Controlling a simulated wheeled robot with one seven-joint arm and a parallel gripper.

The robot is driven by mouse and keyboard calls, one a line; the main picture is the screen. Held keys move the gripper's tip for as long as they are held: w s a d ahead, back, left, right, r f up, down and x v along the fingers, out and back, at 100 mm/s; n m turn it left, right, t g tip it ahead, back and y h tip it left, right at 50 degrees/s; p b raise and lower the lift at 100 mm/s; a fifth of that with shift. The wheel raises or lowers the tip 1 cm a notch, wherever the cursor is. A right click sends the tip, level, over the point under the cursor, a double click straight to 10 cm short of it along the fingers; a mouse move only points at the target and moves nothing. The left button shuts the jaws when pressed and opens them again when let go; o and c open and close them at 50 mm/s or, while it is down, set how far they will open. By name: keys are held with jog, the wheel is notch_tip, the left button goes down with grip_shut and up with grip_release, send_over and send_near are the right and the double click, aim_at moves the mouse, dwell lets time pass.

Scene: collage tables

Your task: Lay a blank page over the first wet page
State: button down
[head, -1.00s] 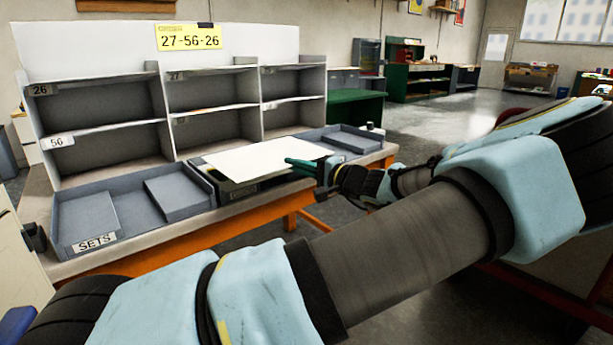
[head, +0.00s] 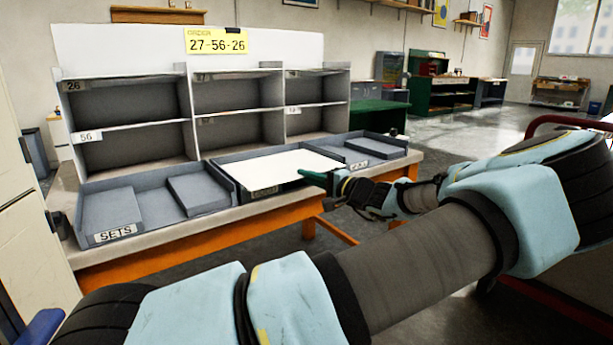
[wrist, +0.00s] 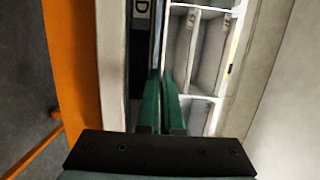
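A white blank page (head: 272,169) lies flat over the middle grey tray (head: 228,180) on the bench, covering most of it. I cannot tell whether it touches the tray or hovers just above. My gripper (head: 308,177) reaches in from the right, its green fingers at the page's right edge. In the wrist view, the fingers (wrist: 162,85) are close together on a thin pale line that looks like the page seen edge-on. Any wet page is hidden from view beneath.
The left tray (head: 150,208), marked SETS, and the right tray (head: 352,150) flank the middle one. A grey shelf unit (head: 196,125) with numbered compartments stands behind, under a yellow order card (head: 215,41). An orange bench frame (head: 200,240) runs below.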

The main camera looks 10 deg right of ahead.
jog(key=c, duration=1)
grip_release()
jog(key=v, duration=1)
jog(key=shift+s+d, duration=0.25)
jog(key=shift+s, duration=0.05)
